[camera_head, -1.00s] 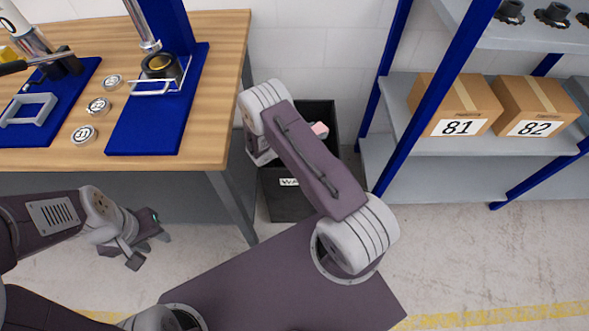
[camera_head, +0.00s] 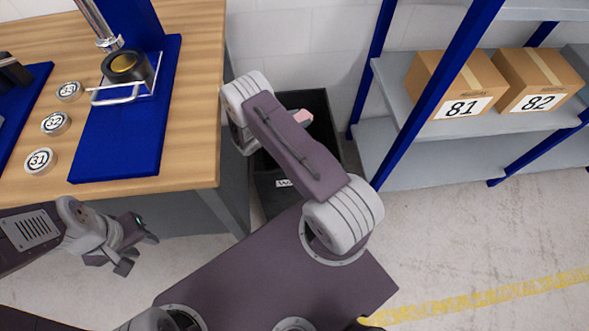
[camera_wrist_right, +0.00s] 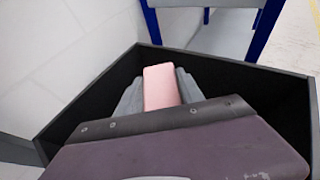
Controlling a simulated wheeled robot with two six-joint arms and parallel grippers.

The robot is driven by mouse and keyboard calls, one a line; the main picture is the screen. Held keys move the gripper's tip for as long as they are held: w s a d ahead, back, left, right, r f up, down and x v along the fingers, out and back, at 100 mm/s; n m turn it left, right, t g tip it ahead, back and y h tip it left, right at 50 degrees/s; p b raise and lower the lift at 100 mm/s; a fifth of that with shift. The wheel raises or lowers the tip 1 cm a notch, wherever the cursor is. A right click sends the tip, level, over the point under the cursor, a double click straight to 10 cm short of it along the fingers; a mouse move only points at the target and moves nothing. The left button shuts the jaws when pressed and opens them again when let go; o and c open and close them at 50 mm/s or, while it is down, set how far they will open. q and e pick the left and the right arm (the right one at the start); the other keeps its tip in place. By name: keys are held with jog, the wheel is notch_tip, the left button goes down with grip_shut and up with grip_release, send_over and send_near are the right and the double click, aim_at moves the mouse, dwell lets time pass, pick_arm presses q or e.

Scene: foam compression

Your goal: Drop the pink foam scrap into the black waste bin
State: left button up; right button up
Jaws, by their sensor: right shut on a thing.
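The pink foam scrap (camera_head: 303,116) shows past my right arm, over the opening of the black waste bin (camera_head: 279,194). In the right wrist view, the pink foam scrap (camera_wrist_right: 161,88) is held between the two grey fingers of my right gripper (camera_wrist_right: 160,92). The bin's dark walls (camera_wrist_right: 259,85) surround it in that view. Most of my right gripper is hidden by the arm in the head view. I cannot tell its exact height against the rim. My left gripper (camera_head: 137,250) looks open and empty, in front of the bench.
The wooden bench (camera_head: 197,115) stands left of the bin, with a blue press stand (camera_head: 122,150) and several numbered discs (camera_head: 54,123) on it. A blue-posted shelf (camera_head: 398,100) with boxes 81 (camera_head: 455,85) and 82 (camera_head: 538,80) stands right of the bin. Floor at the right is clear.

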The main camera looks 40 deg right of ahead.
jog(key=shift+f, duration=0.4)
jog(key=shift+r, duration=0.1)
jog(key=o, duration=1.4)
jog(key=r+p, duration=0.1)
jog(key=r, duration=0.1)
jog(key=s+r+p, duration=0.1)
jog(key=r, duration=0.2)
jog(key=shift+d+r, duration=0.1)
jog(key=shift+d, duration=0.1)
jog(key=s+d+r, duration=0.1)
jog(key=s+r, duration=0.1)
jog(key=s, duration=0.1)
jog(key=s+d+r+p, duration=0.1)
jog(key=s+r, duration=0.1)
jog(key=s, duration=0.1)
jog(key=s+d+r+p, duration=0.1)
jog(key=s, duration=0.3)
jog(key=shift+d+r, duration=0.15)
jog(key=shift+r, duration=0.25)
